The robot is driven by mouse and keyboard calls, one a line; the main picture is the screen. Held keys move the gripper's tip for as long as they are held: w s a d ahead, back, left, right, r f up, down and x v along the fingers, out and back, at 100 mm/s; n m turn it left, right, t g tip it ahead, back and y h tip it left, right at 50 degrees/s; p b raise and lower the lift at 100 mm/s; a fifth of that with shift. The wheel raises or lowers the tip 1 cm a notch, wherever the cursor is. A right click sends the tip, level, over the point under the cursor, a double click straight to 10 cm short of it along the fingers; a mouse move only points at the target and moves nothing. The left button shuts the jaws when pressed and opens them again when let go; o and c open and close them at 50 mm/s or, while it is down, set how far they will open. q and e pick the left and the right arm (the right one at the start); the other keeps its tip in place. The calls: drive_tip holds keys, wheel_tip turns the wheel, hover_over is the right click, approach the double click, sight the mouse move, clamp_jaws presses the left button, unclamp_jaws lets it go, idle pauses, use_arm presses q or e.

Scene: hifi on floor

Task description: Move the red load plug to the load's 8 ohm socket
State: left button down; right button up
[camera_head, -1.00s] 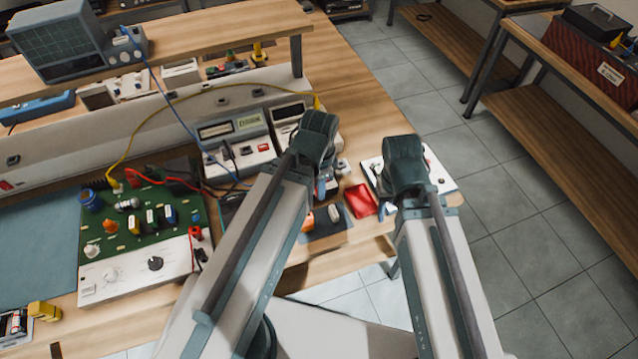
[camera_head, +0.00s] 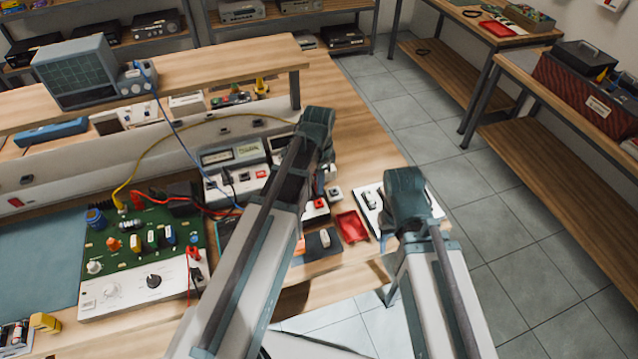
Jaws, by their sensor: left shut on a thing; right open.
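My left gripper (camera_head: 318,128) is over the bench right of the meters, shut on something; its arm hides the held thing. My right gripper (camera_head: 404,185) is open above a white panel (camera_head: 432,208) at the bench's right end; its fingers are largely hidden. A red plug (camera_head: 194,253) with a red lead is at the right edge of the green and white circuit board (camera_head: 130,290), away from both grippers. A small box with red parts (camera_head: 318,205) is partly hidden below my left gripper. I cannot make out an 8 ohm marking.
Two meters (camera_head: 235,155) stand behind my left arm, with red, yellow and blue leads across the bench. A red tray (camera_head: 352,226) lies between my arms. An oscilloscope (camera_head: 75,72) stands on the raised shelf. Floor (camera_head: 530,240) is clear to the right.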

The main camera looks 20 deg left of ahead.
use_arm(q)
drive_tip(key=b, duration=0.4)
hover_over(319, 205)
drive_tip(key=shift+w+a+f, duration=0.1)
drive_tip(key=shift+w+f, duration=0.1)
drive_tip(key=shift+f, duration=0.85)
drive_tip(key=shift+w+a+f, duration=0.1)
drive_tip(key=shift+w+f, duration=0.1)
drive_tip(key=shift+f, duration=0.8)
drive_tip(key=shift+f+b, duration=0.8)
drive_tip(key=shift+f, duration=0.15)
idle(1.3)
drive_tip(key=c, duration=0.7)
unclamp_jaws()
wheel_tip(319, 205, up, 14)
drive_tip(key=p, duration=1.3)
drive_tip(key=shift+f+p, duration=0.1)
drive_tip(key=shift+p, duration=0.3)
drive_tip(key=shift+r+p, duration=2.5)
